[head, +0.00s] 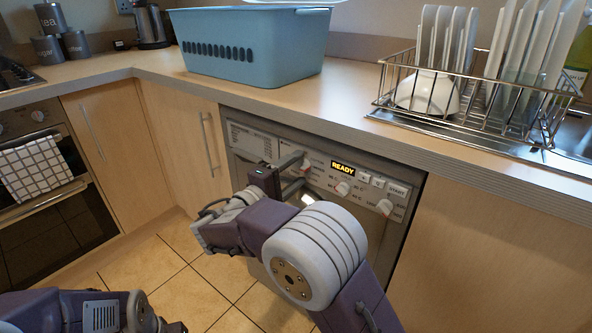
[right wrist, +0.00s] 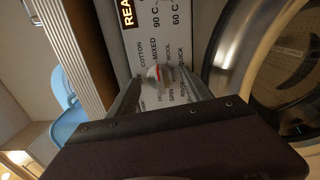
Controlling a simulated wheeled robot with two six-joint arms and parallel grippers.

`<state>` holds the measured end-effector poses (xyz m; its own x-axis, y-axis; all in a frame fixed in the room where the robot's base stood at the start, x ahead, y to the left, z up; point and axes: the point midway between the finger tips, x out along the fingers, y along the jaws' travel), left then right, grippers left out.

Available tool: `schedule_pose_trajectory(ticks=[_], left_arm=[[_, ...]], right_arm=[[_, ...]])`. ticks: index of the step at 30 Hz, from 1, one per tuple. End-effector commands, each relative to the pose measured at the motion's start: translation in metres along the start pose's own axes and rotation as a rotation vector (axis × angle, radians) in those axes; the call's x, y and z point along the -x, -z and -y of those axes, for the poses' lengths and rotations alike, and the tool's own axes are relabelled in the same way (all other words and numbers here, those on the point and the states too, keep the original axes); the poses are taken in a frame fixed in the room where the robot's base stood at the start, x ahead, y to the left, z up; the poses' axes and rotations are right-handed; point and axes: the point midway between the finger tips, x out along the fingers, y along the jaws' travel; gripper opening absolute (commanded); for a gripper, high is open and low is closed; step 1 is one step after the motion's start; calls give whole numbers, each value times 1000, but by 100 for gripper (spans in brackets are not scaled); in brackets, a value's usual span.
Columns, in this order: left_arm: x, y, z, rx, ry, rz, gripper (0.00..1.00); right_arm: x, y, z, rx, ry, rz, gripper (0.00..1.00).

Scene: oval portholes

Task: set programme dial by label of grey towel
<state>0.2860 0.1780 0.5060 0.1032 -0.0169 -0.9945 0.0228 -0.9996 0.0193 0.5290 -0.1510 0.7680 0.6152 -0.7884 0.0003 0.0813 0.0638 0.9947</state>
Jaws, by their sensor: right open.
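The programme dial (right wrist: 157,72) is a small round pale knob with a red mark, among the labels COTTON, MIXED, WOOL, SPIN and QUICK. It sits on the grey panel of the washing machine (head: 268,143), whose display (head: 343,168) reads READY. My right gripper (right wrist: 160,80) is open, with one finger on each side of the dial. In the head view my right gripper (head: 298,172) is at the panel and partly covers the dial. I cannot tell exactly which label the red mark faces. I see no grey towel or its label. My left gripper's fingers are out of view.
A blue basket (head: 245,80) stands on the counter (head: 345,95). A wire rack (head: 455,115) with plates is at the right. A checked cloth (head: 35,168) hangs on the oven.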

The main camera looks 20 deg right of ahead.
Motion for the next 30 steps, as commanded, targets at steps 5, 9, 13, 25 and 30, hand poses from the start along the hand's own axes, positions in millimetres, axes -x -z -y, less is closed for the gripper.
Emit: schedule_pose_trajectory(ticks=[5, 9, 13, 25, 30], left_arm=[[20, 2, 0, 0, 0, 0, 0], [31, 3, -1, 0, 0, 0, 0], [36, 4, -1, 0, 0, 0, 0], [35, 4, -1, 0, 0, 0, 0], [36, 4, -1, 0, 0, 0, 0]], right_arm=[[35, 1, -6, 3, 0, -6, 58], [65, 1, -5, 2, -2, -5, 58], [82, 1, -3, 1, -1, -3, 58], [88, 0, 0, -1, -1, 0, 58], [76, -10, 12, 31, 58, 23, 58]])
